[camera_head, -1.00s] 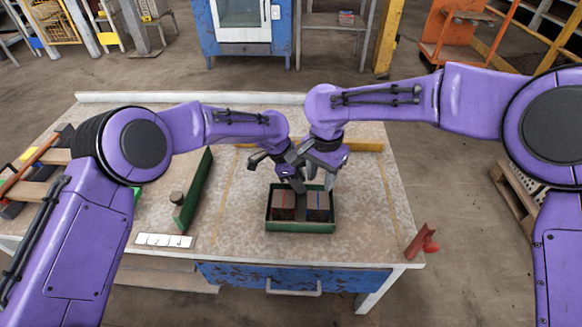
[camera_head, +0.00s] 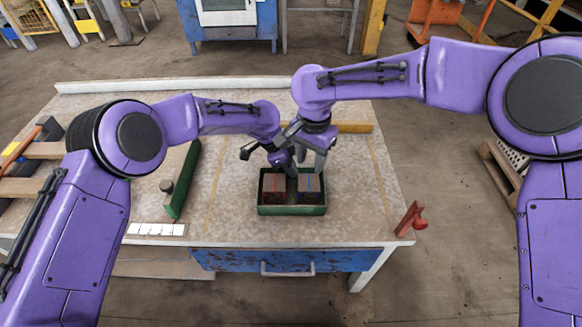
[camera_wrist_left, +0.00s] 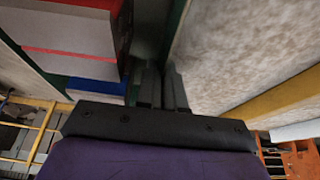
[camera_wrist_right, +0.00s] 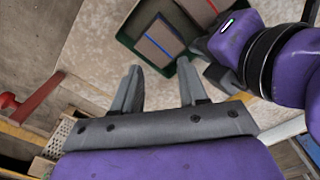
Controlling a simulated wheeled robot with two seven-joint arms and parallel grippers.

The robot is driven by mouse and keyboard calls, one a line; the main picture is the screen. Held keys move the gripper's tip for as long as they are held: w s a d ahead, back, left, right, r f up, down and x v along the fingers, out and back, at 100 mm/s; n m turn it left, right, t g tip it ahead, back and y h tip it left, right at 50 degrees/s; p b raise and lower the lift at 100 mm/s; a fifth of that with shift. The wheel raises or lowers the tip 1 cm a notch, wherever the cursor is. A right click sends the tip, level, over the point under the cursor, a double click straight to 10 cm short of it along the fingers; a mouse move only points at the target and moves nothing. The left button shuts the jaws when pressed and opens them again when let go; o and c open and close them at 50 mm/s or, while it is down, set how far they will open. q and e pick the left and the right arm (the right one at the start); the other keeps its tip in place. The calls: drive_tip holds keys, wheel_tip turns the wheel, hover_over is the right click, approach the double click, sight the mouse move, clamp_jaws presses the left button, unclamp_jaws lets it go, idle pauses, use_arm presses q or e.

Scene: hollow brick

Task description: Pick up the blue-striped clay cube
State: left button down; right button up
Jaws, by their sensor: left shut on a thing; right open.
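The blue-striped clay cube (camera_head: 309,188) sits in the right half of a green tray (camera_head: 292,211) on the table. It also shows in the right wrist view (camera_wrist_right: 158,42). A red-striped cube (camera_head: 274,188) sits beside it on the left. My left gripper (camera_head: 290,169) is shut at the tray's back side. In the left wrist view its fingers (camera_wrist_left: 162,72) are close together at the tray's green wall and seem to hold it, beside the cubes. My right gripper (camera_wrist_right: 160,75) is open and empty, above and behind the tray's right side, apart from the blue-striped cube.
A long green piece (camera_head: 183,180) and a white number strip (camera_head: 156,229) lie left of the tray. A red part (camera_head: 408,218) is at the table's front right corner. A yellow bar (camera_head: 352,128) lies behind the grippers. The tabletop right of the tray is clear.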

sight(311, 183)
drive_tip(key=o, duration=0.4)
drive_tip(key=shift+w+r, duration=0.1)
drive_tip(key=shift+r, duration=0.1)
drive_tip(key=shift+o, duration=1.2)
drive_tip(key=d, duration=0.2)
drive_tip(key=d+m, duration=0.1)
drive_tip(key=shift+w+r, duration=0.25)
drive_tip(key=shift+r, duration=0.15)
drive_tip(key=a+f+m+y, duration=0.1)
drive_tip(key=f+m, duration=0.2)
drive_tip(key=f, duration=0.1)
drive_tip(key=a+f+m+y, duration=0.1)
drive_tip(key=f+m+y, duration=0.1)
drive_tip(key=f+m, duration=0.1)
drive_tip(key=a+f+m+y, duration=0.1)
drive_tip(key=f+m, duration=0.2)
drive_tip(key=f, duration=0.2)
drive_tip(key=shift+s+f+m, duration=0.15)
drive_tip(key=shift+s+m, duration=0.15)
drive_tip(key=shift+s, duration=0.05)
